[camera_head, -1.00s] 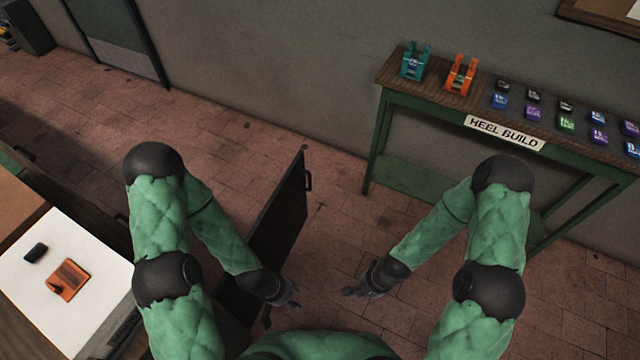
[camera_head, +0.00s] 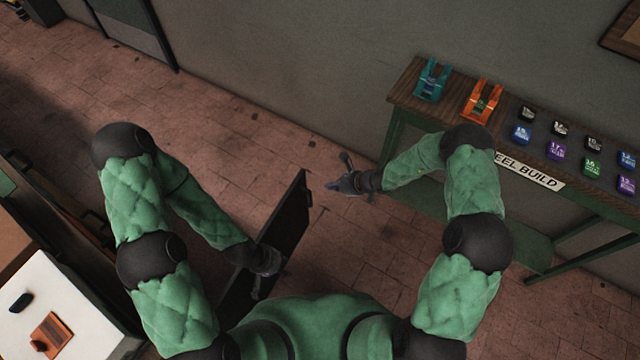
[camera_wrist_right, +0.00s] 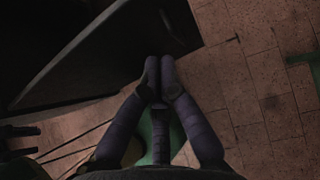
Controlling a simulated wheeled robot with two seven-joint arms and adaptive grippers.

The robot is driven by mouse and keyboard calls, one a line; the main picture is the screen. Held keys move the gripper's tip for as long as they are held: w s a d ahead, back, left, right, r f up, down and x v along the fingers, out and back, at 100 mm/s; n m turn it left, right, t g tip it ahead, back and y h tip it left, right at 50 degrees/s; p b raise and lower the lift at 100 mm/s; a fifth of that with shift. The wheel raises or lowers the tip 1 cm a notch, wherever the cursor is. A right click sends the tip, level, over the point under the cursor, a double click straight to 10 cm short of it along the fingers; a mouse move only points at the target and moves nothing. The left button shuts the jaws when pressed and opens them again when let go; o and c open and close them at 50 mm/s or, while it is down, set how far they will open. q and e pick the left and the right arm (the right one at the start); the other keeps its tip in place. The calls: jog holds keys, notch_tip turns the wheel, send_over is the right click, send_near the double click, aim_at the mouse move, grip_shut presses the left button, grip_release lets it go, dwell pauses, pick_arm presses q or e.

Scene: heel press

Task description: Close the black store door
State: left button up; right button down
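The black store door (camera_head: 290,217) stands open below the middle of the head view, jutting over the brick floor. A small dark handle (camera_head: 308,190) shows at its far edge. My left gripper (camera_head: 264,278) overlaps the near part of the door in the picture; its fingers look spread and empty, and I cannot tell whether it touches.
A green bench (camera_head: 400,92) with teal and orange holders and several small colored blocks stands at right, close to my right arm. A worktop (camera_head: 65,285) with an orange item is at lower left. Brick floor (camera_head: 240,130) between door and wall is clear.

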aim_at(299, 184)
jog(key=b+x, duration=0.1)
jog(key=x, duration=0.2)
jog(key=r+x, duration=0.1)
jog(key=x, duration=0.3)
jog(key=a+b+x, duration=0.1)
jog(key=x, duration=0.3)
jog(key=shift+w+a+b, duration=0.15)
jog(key=shift+w+b, duration=0.15)
jog(key=shift+w, duration=0.1)
jog(key=shift+w+a+r, duration=0.1)
jog(key=shift+w+a, duration=0.15)
jog(key=shift+a, duration=0.2)
